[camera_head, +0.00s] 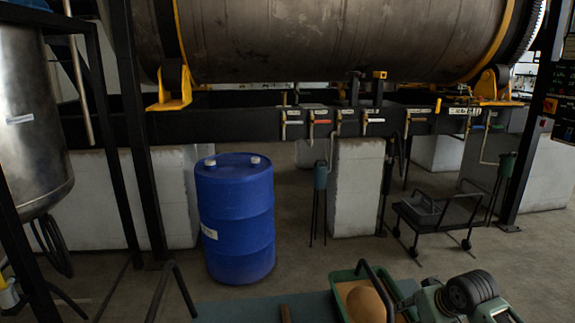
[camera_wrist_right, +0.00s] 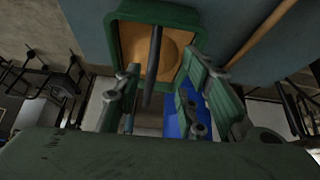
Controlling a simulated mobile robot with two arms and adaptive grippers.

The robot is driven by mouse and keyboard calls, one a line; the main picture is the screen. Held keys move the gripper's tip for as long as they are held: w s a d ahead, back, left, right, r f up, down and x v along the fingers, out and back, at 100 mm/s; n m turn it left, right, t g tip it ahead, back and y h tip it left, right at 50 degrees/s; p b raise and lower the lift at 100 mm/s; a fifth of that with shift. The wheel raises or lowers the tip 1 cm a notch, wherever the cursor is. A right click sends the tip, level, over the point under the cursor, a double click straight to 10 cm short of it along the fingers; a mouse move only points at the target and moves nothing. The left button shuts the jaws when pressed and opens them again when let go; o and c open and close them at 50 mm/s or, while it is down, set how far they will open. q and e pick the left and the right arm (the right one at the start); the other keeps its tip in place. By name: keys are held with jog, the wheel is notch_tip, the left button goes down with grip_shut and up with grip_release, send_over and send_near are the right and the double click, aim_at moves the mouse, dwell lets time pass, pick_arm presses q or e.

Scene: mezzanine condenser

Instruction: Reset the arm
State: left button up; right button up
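My right arm (camera_head: 468,296), green with a dark ribbed joint, shows at the bottom right of the head view, beside a green tray. In the right wrist view my right gripper (camera_wrist_right: 163,82) has its two green fingers spread apart. A dark bar (camera_wrist_right: 153,65) passes between the fingers, in front of the tray; I see no finger closed on it. Whether the bar touches a finger cannot be told. My left arm and left gripper are not in view.
The green tray (camera_head: 340,275) with a tan round mass (camera_head: 366,303) lies at the bottom edge, on a blue-grey surface (camera_head: 240,311). A blue drum (camera_head: 235,215) stands on the floor. A dark cart (camera_head: 438,213) stands right. A large cylinder (camera_head: 330,40) spans the back.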

jog(key=s+a+f+n+g, duration=0.1)
jog(key=s+a+f, duration=0.45)
jog(key=s, duration=0.25)
jog(key=s+a+f+n+g, duration=0.1)
jog(key=s+a+f, duration=0.45)
jog(key=s, duration=0.25)
jog(key=s+a+r+m+h, duration=0.1)
jog(key=s+r+m, duration=0.1)
jog(key=s, duration=1.8)
notch_tip(320, 180, down, 26)
jog(key=s+g, duration=0.2)
jog(key=s+d+f+g, duration=0.1)
jog(key=s+d+f, duration=0.2)
jog(key=s+f, duration=1.3)
jog(key=shift+s+f, duration=0.25)
jog(key=shift+s, duration=0.15)
